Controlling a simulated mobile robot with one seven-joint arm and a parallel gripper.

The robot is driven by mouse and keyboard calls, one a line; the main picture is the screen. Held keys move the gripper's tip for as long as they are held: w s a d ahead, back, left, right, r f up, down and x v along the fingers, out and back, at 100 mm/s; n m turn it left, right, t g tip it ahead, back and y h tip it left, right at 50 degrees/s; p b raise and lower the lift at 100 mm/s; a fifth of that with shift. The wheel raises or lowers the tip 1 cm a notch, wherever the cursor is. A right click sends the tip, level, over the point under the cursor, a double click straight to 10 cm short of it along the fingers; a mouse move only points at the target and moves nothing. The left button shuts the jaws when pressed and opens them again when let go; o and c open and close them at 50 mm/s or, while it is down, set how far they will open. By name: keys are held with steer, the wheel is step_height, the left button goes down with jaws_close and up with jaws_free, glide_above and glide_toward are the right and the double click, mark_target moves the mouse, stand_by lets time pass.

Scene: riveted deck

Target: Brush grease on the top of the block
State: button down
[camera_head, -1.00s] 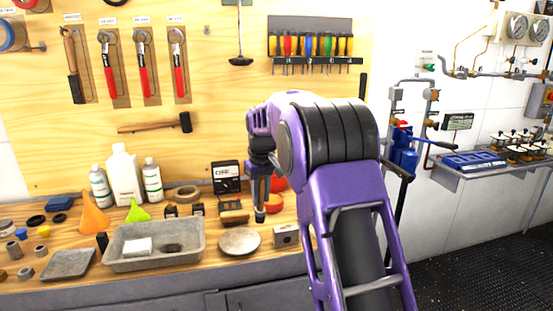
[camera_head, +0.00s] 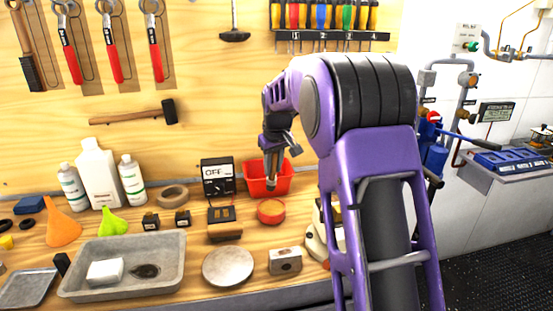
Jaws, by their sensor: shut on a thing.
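My gripper (camera_head: 273,165) points down over the back part of the bench. It is shut on a slim grey tool that looks like the brush (camera_head: 271,184); the jaws hide most of it. The tool's lower end is in front of a red bin and above a round red tin (camera_head: 271,211) with an orange top, possibly the grease; it appears apart from the tin. The grey metal block (camera_head: 285,261), with a hole in its front face, stands at the bench front, below and slightly right of my gripper in the picture.
A round pale dish (camera_head: 228,267) lies left of the block. A grey tray (camera_head: 170,272) holds a white piece. The red bin (camera_head: 286,178) and a meter (camera_head: 217,178) stand behind. A cream-coloured device (camera_head: 316,240) is right of the block, partly hidden by my arm.

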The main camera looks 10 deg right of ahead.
steer(key=shift+w+d+f, duration=0.1)
steer(key=shift+w, duration=0.1)
steer(key=shift+s+f+b, duration=0.1)
steer(key=shift+f+b, duration=2.25)
steer(key=shift+f, duration=0.5)
steer(key=shift+f, duration=0.65)
steer(key=shift+r+p, duration=2.6)
steer(key=shift+r, duration=1)
